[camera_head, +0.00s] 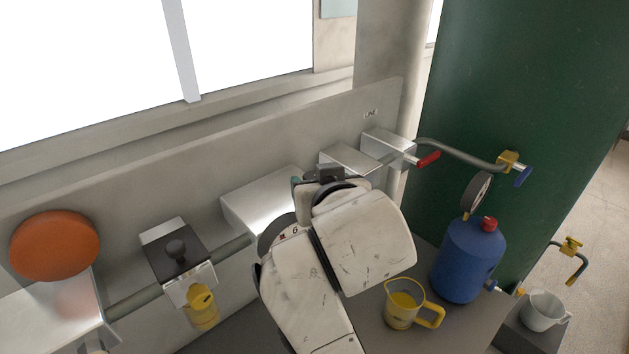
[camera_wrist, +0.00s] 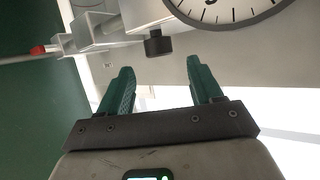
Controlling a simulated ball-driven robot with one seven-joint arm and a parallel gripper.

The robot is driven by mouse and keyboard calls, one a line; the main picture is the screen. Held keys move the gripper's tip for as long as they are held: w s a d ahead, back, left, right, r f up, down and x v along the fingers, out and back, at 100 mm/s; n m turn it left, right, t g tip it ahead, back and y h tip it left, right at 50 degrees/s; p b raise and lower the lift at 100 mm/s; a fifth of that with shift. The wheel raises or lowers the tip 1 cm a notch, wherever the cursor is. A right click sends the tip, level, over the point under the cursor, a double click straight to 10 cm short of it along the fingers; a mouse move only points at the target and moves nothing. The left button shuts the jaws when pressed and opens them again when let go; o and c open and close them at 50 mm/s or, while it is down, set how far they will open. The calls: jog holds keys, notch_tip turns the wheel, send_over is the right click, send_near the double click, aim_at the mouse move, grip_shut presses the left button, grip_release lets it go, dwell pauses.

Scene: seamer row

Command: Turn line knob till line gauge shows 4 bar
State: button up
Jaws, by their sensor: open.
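My gripper (camera_wrist: 160,65) is open and empty, its two teal fingers spread apart in the wrist view. A dark knob (camera_wrist: 158,43) on a pale metal block is just beyond the fingertips, between them in the picture; no finger is seen touching it. A white gauge (camera_wrist: 228,10) with a dark rim is at the top edge, cut off; its needle is not seen, so its reading cannot be told. In the head view my arm covers most of my gripper; the knob and this gauge cannot be made out there. A "LINE" label (camera_head: 370,114) is on the wall panel.
A red-handled valve (camera_head: 428,159) on a pipe is right of the metal boxes (camera_head: 388,142). A blue canister (camera_head: 467,262), a yellow jug (camera_head: 401,310) and a small gauge (camera_head: 476,191) are to the right. An orange disc (camera_head: 54,246) and a black-knobbed box (camera_head: 177,252) are left.

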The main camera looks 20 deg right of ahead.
jog(key=shift+v, duration=2.15)
